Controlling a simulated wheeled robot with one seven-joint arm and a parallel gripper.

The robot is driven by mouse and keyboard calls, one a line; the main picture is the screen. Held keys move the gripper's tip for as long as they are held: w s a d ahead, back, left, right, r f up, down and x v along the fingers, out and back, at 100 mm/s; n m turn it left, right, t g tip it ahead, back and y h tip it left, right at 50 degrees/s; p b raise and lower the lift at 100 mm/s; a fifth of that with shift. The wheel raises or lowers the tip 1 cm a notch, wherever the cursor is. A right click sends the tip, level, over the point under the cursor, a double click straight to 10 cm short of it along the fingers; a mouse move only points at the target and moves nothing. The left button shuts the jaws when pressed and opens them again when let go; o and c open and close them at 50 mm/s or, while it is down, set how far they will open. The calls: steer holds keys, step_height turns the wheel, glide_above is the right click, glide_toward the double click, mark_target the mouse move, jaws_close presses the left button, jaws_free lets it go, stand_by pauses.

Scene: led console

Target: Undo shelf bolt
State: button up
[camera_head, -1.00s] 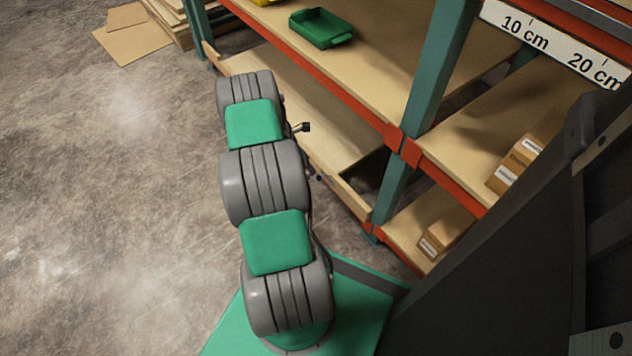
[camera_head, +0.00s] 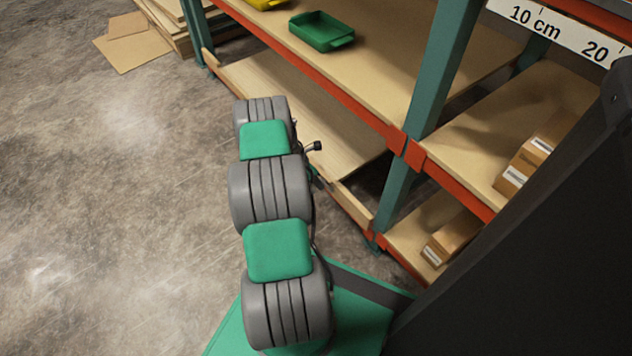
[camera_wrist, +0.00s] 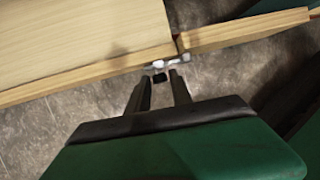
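In the wrist view, a small silver bolt (camera_wrist: 179,63) sits at the joint between the wide pale shelf board (camera_wrist: 80,40) and a narrower wooden board (camera_wrist: 245,32). A small black piece (camera_wrist: 160,77), perhaps its knob, lies just below the silver part. My gripper (camera_wrist: 161,77) is open, its two dark fingers apart on either side of the black piece. I cannot tell whether either finger touches it. In the head view, my arm hides the gripper and the bolt. The low shelf board (camera_head: 290,105) shows beyond my arm.
The rack has a teal upright (camera_head: 440,65) and an orange beam (camera_head: 335,95). A green bin (camera_head: 321,31) stands on the shelf above. Cardboard boxes (camera_head: 455,238) sit on the lower right shelf. Bare concrete floor (camera_head: 110,220) lies to the left.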

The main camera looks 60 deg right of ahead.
jaws_close()
stand_by(1.0)
